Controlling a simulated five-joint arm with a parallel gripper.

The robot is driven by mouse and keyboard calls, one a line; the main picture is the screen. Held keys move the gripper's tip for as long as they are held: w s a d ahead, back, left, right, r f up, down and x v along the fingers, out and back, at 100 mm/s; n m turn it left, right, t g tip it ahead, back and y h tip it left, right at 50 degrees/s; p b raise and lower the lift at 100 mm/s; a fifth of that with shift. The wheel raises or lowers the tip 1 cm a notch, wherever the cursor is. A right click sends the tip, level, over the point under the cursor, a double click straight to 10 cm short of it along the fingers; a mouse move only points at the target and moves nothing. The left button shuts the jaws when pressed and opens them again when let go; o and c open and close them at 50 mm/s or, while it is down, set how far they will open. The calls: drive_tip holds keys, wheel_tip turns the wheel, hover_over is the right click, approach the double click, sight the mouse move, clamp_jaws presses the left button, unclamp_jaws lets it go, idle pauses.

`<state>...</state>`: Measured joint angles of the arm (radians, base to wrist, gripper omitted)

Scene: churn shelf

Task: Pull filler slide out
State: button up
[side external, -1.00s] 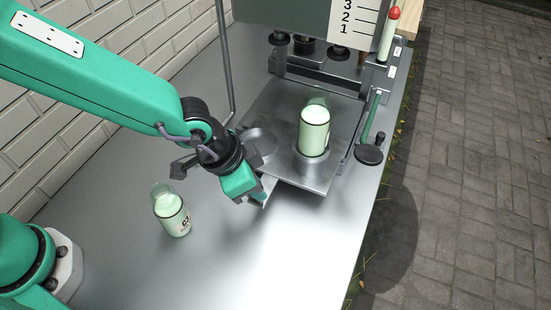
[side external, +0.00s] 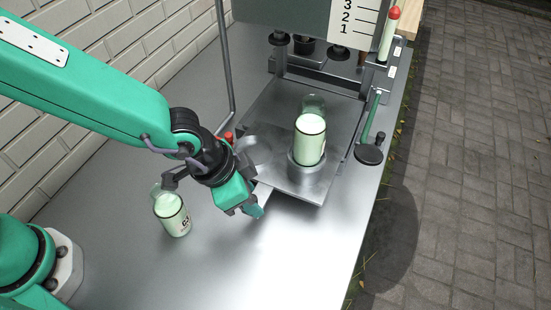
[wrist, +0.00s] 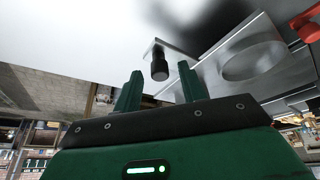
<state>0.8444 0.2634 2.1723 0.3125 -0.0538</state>
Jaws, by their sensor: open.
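The filler slide (side external: 330,165) is a grey metal plate with round seats, standing out from under the filler toward the front. A pale green bottle (side external: 309,140) stands upright in one seat; the other seat (side external: 255,152) is empty. My gripper (side external: 254,208) is open at the slide's front left corner, by a thin metal bracket (side external: 262,192). In the wrist view the bracket carries a black knob (wrist: 159,66), which appears between the tips of my open fingers (wrist: 160,82). Contact with the knob cannot be told. The slide also shows there (wrist: 215,68).
A second pale green bottle (side external: 172,214) stands on the metal bench just left of my gripper. A red-ended part (side external: 228,136) is behind my wrist. A green-handled lever (side external: 370,153) stands right of the slide. The bench front is clear.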

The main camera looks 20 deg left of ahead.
drive_tip(key=shift+r, duration=0.2)
drive_tip(key=v, duration=0.7)
drive_tip(key=shift+r, duration=0.2)
drive_tip(key=shift+s+a, duration=0.1)
drive_tip(key=shift+a, duration=0.1)
drive_tip(key=s+a+r+n+t+y, duration=0.1)
drive_tip(key=a+r+n, duration=0.2)
drive_tip(key=a, duration=0.7)
drive_tip(key=s+a+r+n+y, duration=0.1)
drive_tip(key=s+a+r+n, duration=0.1)
drive_tip(key=a, duration=0.8)
drive_tip(key=s+a+r+n+t+y, duration=0.1)
drive_tip(key=a+r+n, duration=0.3)
drive_tip(key=a, duration=0.6)
drive_tip(key=shift+s+t, duration=0.3)
drive_tip(key=shift+a, duration=0.1)
